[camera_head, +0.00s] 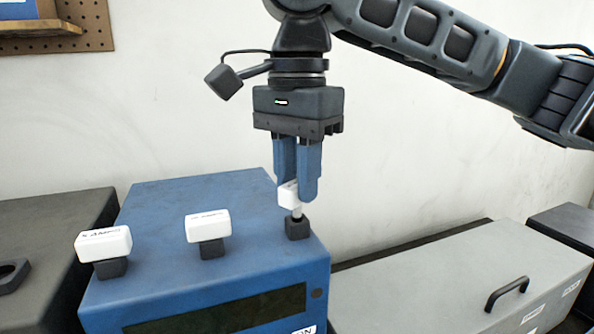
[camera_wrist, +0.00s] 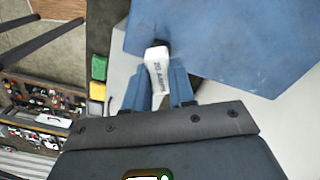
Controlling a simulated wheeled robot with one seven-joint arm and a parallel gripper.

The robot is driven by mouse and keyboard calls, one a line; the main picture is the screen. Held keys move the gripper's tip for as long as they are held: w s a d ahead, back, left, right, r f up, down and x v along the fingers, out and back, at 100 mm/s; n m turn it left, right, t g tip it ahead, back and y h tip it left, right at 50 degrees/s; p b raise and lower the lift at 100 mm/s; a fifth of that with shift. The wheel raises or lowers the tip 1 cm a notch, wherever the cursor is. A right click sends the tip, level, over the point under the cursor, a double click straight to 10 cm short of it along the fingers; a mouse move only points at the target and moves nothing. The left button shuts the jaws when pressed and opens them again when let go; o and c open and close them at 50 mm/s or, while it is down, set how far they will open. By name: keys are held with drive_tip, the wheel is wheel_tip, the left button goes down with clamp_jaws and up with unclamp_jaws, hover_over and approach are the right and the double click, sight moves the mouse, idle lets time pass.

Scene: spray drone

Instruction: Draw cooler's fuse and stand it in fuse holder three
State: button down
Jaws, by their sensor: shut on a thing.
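My gripper (camera_head: 298,190) points down with its blue fingers shut on a white-headed fuse (camera_head: 288,194). It also shows in the wrist view (camera_wrist: 158,72), with printing on its head too small to read surely. A pale shank shows between this head and the black socket (camera_head: 298,229) at the right of the blue box (camera_head: 210,190). I cannot tell how deep the shank sits in it. Two more white-headed pieces stand in black sockets on the same box, one at far left (camera_head: 103,244) and one in the middle (camera_head: 208,226). Their labels are hard to read.
A grey box (camera_head: 470,275) with a black handle (camera_head: 507,293) stands at the right. A dark box (camera_head: 50,225) with a black ring-like part (camera_head: 12,275) is at the left. A pegboard shelf (camera_head: 45,28) hangs at upper left. The wall is close behind.

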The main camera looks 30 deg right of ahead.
drive_tip(key=shift+f+b, duration=0.3)
drive_tip(key=shift+f, duration=0.9)
drive_tip(key=c, duration=0.9)
unclamp_jaws()
drive_tip(key=shift+o, duration=0.2)
drive_tip(key=shift+r, duration=0.1)
wheel_tip(320, 180, up, 8)
drive_tip(key=shift+f+b, duration=0.2)
drive_tip(key=shift+b, duration=0.25)
